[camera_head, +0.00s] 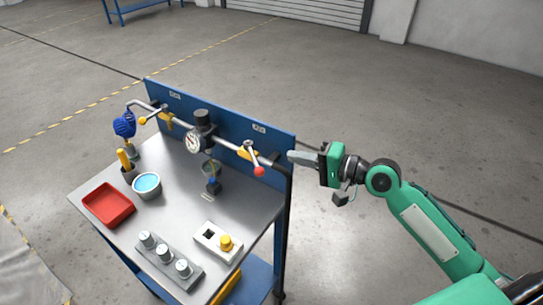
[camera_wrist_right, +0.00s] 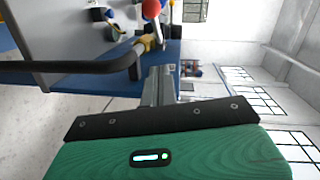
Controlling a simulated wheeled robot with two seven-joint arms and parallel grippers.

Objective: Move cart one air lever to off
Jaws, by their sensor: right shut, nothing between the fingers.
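The steel-topped cart (camera_head: 180,215) has a blue back panel (camera_head: 225,118) with a pipe along it. A lever with a red ball (camera_head: 259,171) sits at the pipe's right end, by a yellow fitting; the ball points down and toward the front. The red ball also shows at the top of the right wrist view (camera_wrist_right: 150,9). A second lever with a yellow-orange ball (camera_head: 142,121) is at the left end. The panel labels are too small to read. My right gripper (camera_head: 292,157) is shut and empty, just right of the red-ball lever and apart from it. My left gripper is out of view.
A gauge and regulator (camera_head: 195,141) stand mid-pipe. On the top are a red tray (camera_head: 108,204), a bowl (camera_head: 147,184), a knob block (camera_head: 166,261) and a yellow-button box (camera_head: 218,242). A dark rail (camera_head: 289,215) runs down the cart's right edge. The floor to the right is clear.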

